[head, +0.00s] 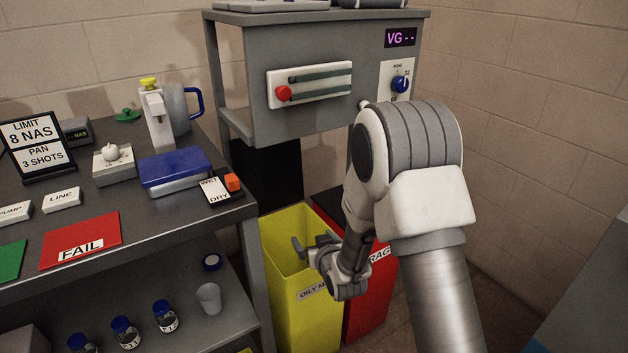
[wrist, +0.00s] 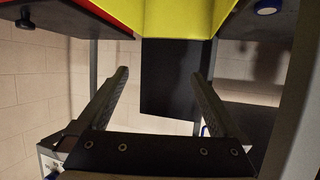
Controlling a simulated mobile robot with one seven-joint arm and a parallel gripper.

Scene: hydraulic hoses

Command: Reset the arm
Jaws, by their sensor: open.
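My gripper (head: 316,250) is at the end of my arm, in front of and partly over the yellow bin (head: 286,293) in the head view. In the wrist view the two fingers of my gripper (wrist: 158,88) stand wide apart with nothing between them. Behind them show a black panel (wrist: 168,75) and the yellow bin (wrist: 175,18) at the top edge. My arm is bent, with the forearm reaching down toward the bins.
A red bin (head: 365,315) stands right of the yellow one, partly behind my arm. The grey bench (head: 150,232) is at left with a red FAIL mat (head: 82,238) and a blue-lidded box (head: 175,170). A grey machine (head: 310,120) stands behind. A brick wall is at right.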

